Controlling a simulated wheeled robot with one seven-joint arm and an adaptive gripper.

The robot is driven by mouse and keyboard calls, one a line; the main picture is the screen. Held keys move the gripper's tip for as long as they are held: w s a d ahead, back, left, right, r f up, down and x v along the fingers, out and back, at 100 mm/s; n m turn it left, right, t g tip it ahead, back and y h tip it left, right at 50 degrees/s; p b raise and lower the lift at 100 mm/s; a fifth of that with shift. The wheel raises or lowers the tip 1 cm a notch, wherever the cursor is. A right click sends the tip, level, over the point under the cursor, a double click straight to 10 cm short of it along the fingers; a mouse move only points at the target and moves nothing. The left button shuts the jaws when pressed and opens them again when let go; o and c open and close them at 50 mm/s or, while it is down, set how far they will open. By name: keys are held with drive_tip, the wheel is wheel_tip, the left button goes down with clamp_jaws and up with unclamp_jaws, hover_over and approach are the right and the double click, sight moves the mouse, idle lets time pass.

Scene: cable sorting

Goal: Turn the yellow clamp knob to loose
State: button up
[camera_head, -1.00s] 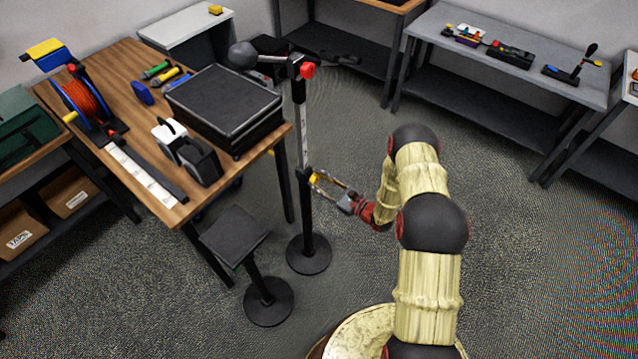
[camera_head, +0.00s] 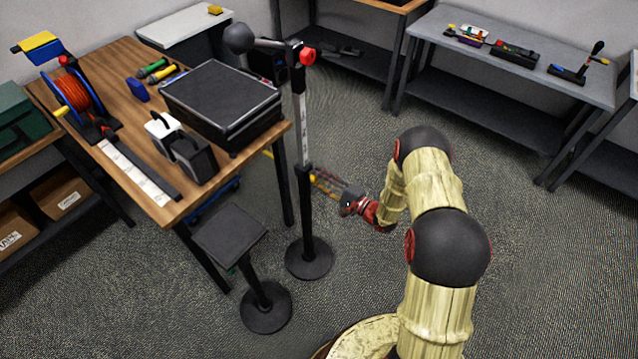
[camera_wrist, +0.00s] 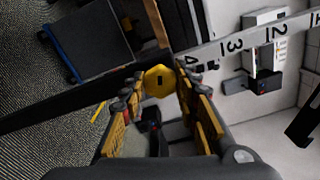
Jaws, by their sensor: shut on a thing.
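The yellow clamp knob (camera_wrist: 160,80) is a faceted knob with a dark centre on the black clamp of the upright pole. My gripper (camera_wrist: 158,90) has one finger on each side of it in the wrist view and is shut on it. In the head view my gripper (camera_head: 325,183) reaches the pole (camera_head: 303,150) from the right, about mid-height. It is blurred there and largely hides the knob. The pole carries a scale strip, which shows large numbers in the wrist view (camera_wrist: 240,44). I cannot tell the knob's turn angle.
A red knob (camera_head: 307,56) and an arm with a dark ball sit atop the pole. A wooden table (camera_head: 158,206) with a black case stands left. A small black stool (camera_head: 229,235) is beside the pole's round base (camera_head: 309,259).

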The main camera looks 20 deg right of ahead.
drive_tip(key=n+b, duration=0.3)
drive_tip(key=n, duration=0.2)
drive_tip(key=shift+f+b, duration=0.2)
drive_tip(key=shift+b, duration=0.1)
drive_tip(key=shift+n, duration=0.4)
drive_tip(key=o, duration=1.1)
drive_tip(key=shift+o, duration=0.2)
drive_tip(key=shift+r, duration=0.1)
drive_tip(key=v, duration=1.2)
